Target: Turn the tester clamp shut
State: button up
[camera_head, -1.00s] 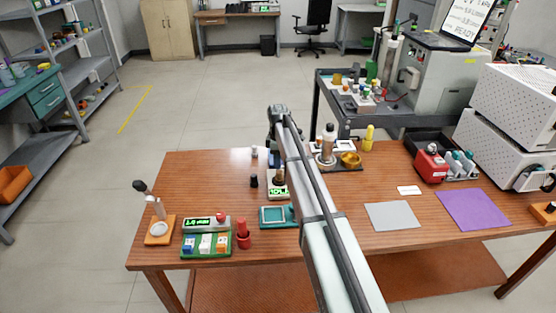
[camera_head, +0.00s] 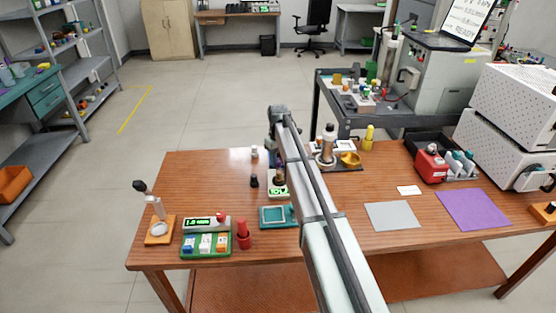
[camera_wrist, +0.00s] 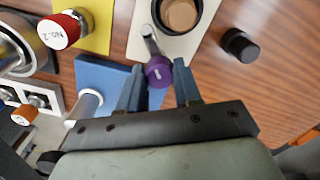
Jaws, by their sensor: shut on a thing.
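The tester (camera_head: 278,195) stands near the middle of the wooden table, with a lit green display and a brown cylinder (camera_head: 279,177) on it. In the wrist view its cream base (camera_wrist: 201,30) shows at the top, with the brown cylinder (camera_wrist: 181,13) set in it. A metal lever (camera_wrist: 150,40) with a purple knob (camera_wrist: 159,72) comes down beside the cylinder. My gripper (camera_wrist: 159,77) has its two blue fingers on either side of the knob and is shut on it. In the head view my arm hides the gripper and the knob.
A black-capped piece (camera_wrist: 240,45) stands right of the tester. A blue block (camera_wrist: 97,73) with a white cylinder and a red-capped No.2 container (camera_wrist: 58,31) on yellow are left in the wrist view. A teal tray (camera_head: 277,217) lies in front of the tester.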

aim_at(278, 160)
jog(key=m, duration=0.3)
jog(key=shift+m, duration=2.1)
jog(key=o, duration=1)
jog(key=shift+o, duration=0.2)
notch_tip(278, 160, up, 14)
jog(key=shift+f, duration=0.1)
